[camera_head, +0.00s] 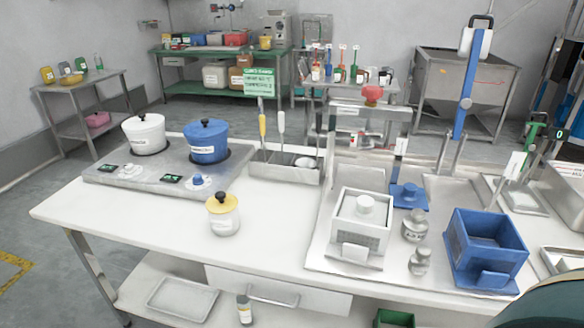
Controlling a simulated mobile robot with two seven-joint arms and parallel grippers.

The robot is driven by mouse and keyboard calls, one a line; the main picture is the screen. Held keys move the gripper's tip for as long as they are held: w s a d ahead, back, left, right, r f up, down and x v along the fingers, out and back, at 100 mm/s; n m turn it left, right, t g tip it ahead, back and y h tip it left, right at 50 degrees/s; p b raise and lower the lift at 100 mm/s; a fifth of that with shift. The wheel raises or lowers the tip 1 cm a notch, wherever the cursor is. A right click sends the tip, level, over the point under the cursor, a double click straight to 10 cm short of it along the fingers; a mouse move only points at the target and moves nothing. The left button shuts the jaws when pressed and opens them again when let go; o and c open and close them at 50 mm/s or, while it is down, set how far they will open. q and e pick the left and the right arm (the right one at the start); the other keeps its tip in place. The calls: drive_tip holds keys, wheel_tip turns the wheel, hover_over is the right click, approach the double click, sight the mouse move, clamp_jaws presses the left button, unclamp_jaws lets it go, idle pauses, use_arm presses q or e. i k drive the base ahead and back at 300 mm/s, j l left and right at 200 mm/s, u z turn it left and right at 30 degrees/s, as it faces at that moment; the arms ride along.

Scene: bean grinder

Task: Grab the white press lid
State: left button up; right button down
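A white square press box (372,240) stands on the metal tray on the table, right of the middle. What looks like the white press lid (345,206) sits on its top, with a round white knob (365,204) in the middle. Nothing holds the lid. Neither of my grippers is in view.
An open blue box (470,256) stands to the right, and a blue lid with a knob (408,195) lies behind. Small metal weights (415,226) stand close beside the white box. A yellow-lidded jar (223,221) stands left. The table's front left is clear.

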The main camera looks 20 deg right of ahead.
sight(364, 209)
drive_tip(key=z, duration=1.3)
